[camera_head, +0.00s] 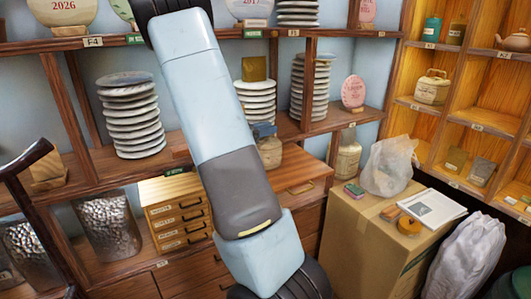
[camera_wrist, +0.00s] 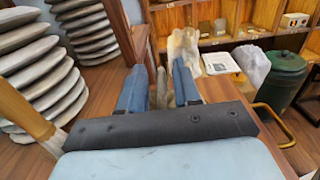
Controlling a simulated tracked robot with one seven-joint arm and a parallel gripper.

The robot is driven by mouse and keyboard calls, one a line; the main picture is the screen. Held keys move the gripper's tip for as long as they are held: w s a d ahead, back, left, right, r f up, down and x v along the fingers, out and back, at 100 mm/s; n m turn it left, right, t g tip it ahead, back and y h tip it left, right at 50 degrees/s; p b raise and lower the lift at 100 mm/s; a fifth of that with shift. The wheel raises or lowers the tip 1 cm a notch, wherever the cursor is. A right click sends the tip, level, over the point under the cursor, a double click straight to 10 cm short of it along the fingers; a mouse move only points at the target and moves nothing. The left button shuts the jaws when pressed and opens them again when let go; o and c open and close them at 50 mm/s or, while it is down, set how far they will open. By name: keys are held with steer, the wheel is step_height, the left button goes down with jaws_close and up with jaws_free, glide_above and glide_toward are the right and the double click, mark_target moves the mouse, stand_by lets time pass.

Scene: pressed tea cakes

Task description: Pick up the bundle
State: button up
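No single thing is clearly marked as the bundle. Stacks of grey, round tea cakes are on the shelves: one at the left (camera_head: 130,115), one in the middle (camera_head: 257,100) and one right of it (camera_head: 310,90). In the wrist view, a large stack (camera_wrist: 40,80) stands left of my gripper (camera_wrist: 159,75), with another stack (camera_wrist: 85,28) behind it. My gripper's two blue fingers are apart. A narrow pale thing (camera_wrist: 161,90) shows between them; I cannot tell whether they touch it. My arm hides part of the shelves in the head view.
Wooden shelf posts (camera_head: 308,85) stand close to the stacks. A cardboard box (camera_head: 365,240) at right bears a clear plastic bag (camera_head: 390,165) and a booklet (camera_head: 432,208). A white sack (camera_head: 468,258) stands beside it. A dark green bin (camera_wrist: 285,80) is at right in the wrist view.

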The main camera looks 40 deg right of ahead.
jaws_close()
stand_by(1.2)
